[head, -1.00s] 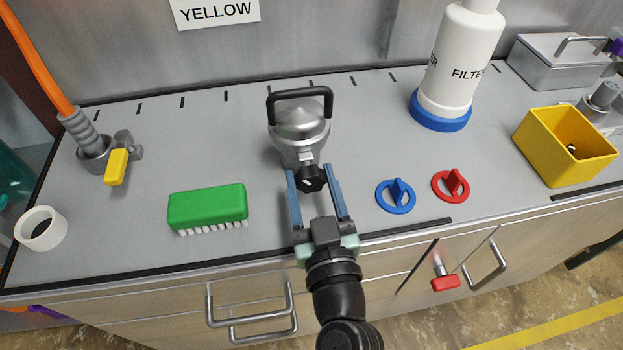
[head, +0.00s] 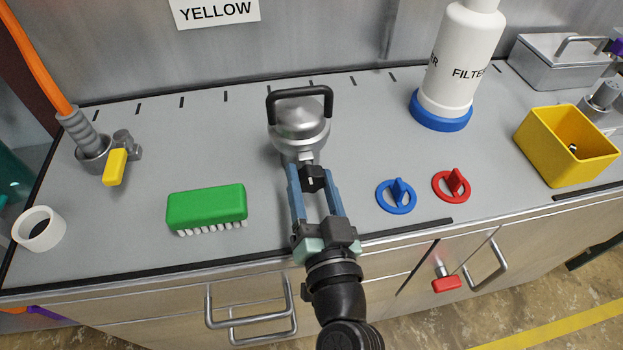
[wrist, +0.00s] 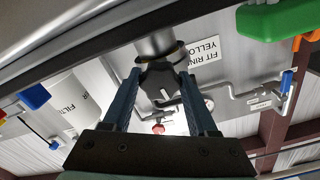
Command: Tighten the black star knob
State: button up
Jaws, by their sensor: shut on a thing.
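The black star knob (head: 312,179) sits on the front of a silver metal housing (head: 299,128) with a black handle on top. My gripper (head: 314,184) reaches it from the front, with its two blue fingers on either side of the knob. The fingers are shut on the knob. In the wrist view the dark knob (wrist: 160,80) sits between the fingertips of my gripper (wrist: 160,84), at the end of a metal stem (wrist: 155,45). The knob's far side is hidden.
A green brush (head: 207,206) lies to the left. A blue knob (head: 397,195) and a red knob (head: 452,185) are to the right. A white filter bottle (head: 458,62) stands behind, and a yellow bin (head: 566,145) is at far right. The grey worktop between them is clear.

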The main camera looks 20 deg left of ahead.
jog(key=shift+m, duration=0.9)
jog(key=o, duration=1.4)
jog(key=b+v, duration=0.4)
jog(key=v, duration=0.9)
